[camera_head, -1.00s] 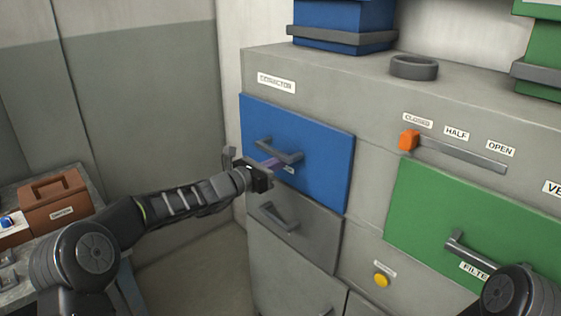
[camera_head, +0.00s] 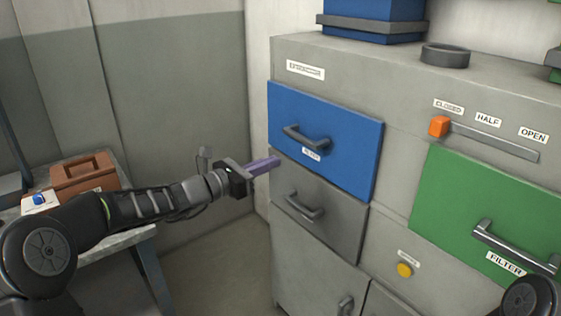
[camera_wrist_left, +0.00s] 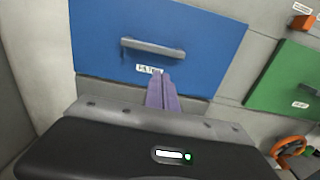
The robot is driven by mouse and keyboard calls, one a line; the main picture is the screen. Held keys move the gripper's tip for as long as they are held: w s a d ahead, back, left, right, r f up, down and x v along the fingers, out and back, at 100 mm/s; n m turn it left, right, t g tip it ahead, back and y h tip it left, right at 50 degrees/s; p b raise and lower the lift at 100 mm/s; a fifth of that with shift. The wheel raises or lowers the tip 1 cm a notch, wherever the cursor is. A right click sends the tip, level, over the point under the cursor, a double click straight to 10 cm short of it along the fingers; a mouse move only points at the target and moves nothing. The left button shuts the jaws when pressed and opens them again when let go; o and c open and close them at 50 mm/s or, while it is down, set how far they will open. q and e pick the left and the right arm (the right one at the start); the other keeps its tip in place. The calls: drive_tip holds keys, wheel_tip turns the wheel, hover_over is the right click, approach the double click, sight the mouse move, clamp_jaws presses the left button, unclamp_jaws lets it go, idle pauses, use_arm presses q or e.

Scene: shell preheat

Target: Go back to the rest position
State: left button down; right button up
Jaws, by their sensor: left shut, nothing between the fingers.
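My left gripper (camera_head: 262,166) has purple fingers. They are shut with nothing between them. It is in front of the machine, left of the lower edge of the blue drawer (camera_head: 325,128), apart from the drawer's handle (camera_head: 306,139). In the left wrist view, the closed purple fingers (camera_wrist_left: 161,92) point toward the blue drawer (camera_wrist_left: 200,50), below its handle (camera_wrist_left: 153,48). Part of my right arm shows at the bottom right of the head view, but its gripper is out of view.
A grey drawer (camera_head: 320,206) is below the blue one. A green drawer (camera_head: 490,212) and an orange slider knob (camera_head: 439,126) are to the right. A brown box (camera_head: 85,178) stands on a side table (camera_head: 125,238) at left. The floor between is clear.

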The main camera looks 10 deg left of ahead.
use_arm(q)
drive_tip(key=shift+a, duration=0.1)
idle(0.3)
drive_tip(key=s+f+m+g+y, duration=0.2)
drive_tip(key=s+f+m+g, duration=0.15)
drive_tip(key=f, duration=0.75)
drive_tip(key=s+f+m+g+y, duration=0.25)
drive_tip(key=s+f+m, duration=0.25)
drive_tip(key=f, duration=0.6)
drive_tip(key=s+f+m+g+y, duration=0.25)
drive_tip(key=s+f+m, duration=0.2)
drive_tip(key=f, duration=0.65)
drive_tip(key=s+d+f+m+g+p, duration=0.1)
drive_tip(key=s+d+f+m, duration=0.2)
drive_tip(key=s, duration=0.6)
drive_tip(key=s+d+f+m+g+p, duration=0.1)
drive_tip(key=s+d+f+m, duration=0.3)
drive_tip(key=s, duration=0.6)
drive_tip(key=s+d+f+m+g, duration=0.2)
drive_tip(key=s+f+m, duration=0.4)
drive_tip(key=s, duration=0.4)
drive_tip(key=shift+d+f+p, duration=0.35)
drive_tip(key=shift+d+p, duration=0.05)
drive_tip(key=shift+d, duration=0.45)
drive_tip(key=shift+g, duration=0.25)
